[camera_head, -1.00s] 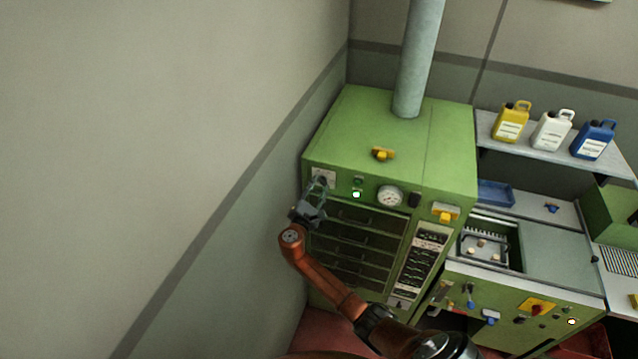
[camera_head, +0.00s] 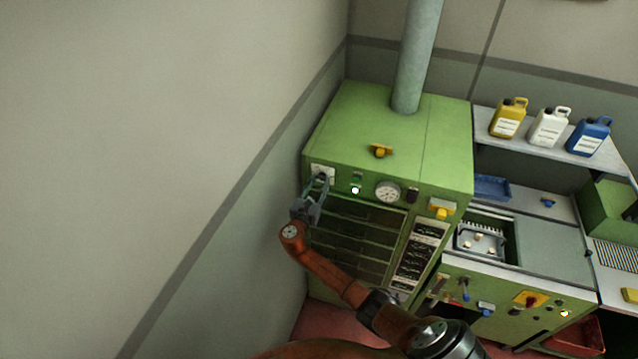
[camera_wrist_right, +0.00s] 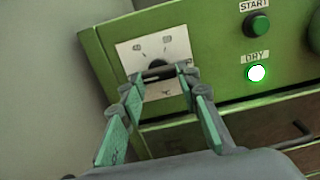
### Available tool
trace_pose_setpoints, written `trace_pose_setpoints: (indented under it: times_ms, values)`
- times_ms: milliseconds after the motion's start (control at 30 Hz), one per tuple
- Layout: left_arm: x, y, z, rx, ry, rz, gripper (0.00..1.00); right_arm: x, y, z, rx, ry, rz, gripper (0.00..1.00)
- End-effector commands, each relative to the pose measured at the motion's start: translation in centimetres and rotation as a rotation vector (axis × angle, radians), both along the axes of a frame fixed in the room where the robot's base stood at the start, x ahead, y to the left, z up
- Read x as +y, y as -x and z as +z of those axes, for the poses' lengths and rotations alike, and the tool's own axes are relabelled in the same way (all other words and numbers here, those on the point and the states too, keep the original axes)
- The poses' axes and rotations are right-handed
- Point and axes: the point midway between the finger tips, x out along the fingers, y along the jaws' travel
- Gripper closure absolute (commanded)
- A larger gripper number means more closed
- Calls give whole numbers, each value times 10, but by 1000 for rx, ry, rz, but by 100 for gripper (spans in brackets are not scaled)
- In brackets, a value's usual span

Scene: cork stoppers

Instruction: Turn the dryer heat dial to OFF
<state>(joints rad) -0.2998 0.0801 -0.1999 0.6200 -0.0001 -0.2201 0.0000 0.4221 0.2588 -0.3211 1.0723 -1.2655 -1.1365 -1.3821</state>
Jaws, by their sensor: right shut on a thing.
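The dryer (camera_head: 375,125) is a green cabinet standing in the corner by the left wall. Its heat dial is a dark knob on a white plate (camera_head: 321,169) at the upper left of the front panel. In the right wrist view the dial (camera_wrist_right: 158,66) shows between the fingertips, partly covered by them. The plate (camera_wrist_right: 128,52) carries small marks and a °C sign; the pointer direction cannot be read. My right gripper (camera_head: 319,182) is at the plate, shut on the dial, and shows also in the wrist view (camera_wrist_right: 161,80). My left gripper is out of view.
A green START button (camera_wrist_right: 257,24) and a lit DRY lamp (camera_wrist_right: 257,73) sit right of the dial. A round gauge (camera_head: 388,191) is further right. Dark drawers (camera_head: 355,240) lie below. The left wall (camera_head: 240,200) is close beside the arm.

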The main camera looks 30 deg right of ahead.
Motion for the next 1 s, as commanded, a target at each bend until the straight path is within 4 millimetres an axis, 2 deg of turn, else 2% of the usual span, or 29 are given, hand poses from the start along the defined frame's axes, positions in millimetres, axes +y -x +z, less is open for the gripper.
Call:
trace_pose_setpoints:
  times_ms: [500,533,767,1000]
  values:
    - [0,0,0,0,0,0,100,0,1,-3,19,11,0,94]
    - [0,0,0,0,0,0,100,0,1,-3,19,11,0,68]
    - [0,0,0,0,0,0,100,0,0,-1,17,11,0,52]
    - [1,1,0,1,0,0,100,0,0,-1,15,12,0,52]
